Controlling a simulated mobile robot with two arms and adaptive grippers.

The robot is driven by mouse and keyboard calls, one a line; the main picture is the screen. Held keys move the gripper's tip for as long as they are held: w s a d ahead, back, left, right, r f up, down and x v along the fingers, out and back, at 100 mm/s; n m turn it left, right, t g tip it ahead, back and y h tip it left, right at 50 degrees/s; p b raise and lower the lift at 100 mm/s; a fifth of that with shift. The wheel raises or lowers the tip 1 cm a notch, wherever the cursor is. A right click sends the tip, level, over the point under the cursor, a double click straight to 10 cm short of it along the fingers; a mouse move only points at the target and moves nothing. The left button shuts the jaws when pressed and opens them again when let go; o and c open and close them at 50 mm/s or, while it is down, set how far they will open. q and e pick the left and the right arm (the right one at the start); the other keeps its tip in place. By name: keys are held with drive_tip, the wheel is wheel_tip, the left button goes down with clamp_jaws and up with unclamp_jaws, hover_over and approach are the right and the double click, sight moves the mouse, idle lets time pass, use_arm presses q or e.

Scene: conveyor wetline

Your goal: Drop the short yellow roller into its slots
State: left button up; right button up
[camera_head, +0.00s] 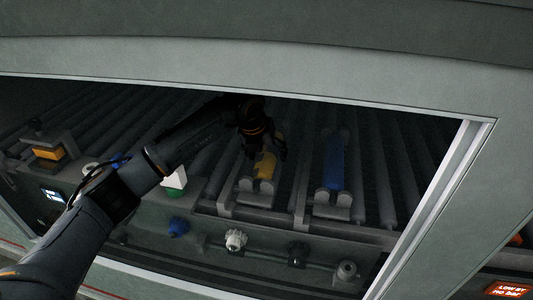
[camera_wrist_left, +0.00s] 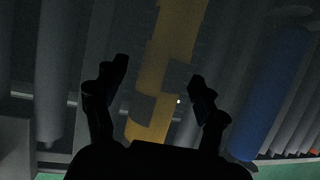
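The short yellow roller (camera_head: 265,166) lies lengthwise over the grey conveyor rollers, its near end at a grey bracket (camera_head: 258,186). I cannot tell whether its ends sit in the slots; its far end is hidden behind my left gripper (camera_head: 264,146). In the left wrist view, the yellow roller (camera_wrist_left: 175,30) runs between the spread fingers of my left gripper (camera_wrist_left: 152,88), with dark patches across it. The fingers stand apart on either side, with visible gaps to the roller. My right gripper is not in view.
A blue roller (camera_head: 333,162) lies in brackets to the right. A yellow-and-dark block (camera_head: 48,152) is at far left. The housing's upper edge (camera_head: 300,95) and right post (camera_head: 440,205) frame the opening.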

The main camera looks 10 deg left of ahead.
use_arm(q)
drive_tip(key=v, duration=1.2)
idle(0.3)
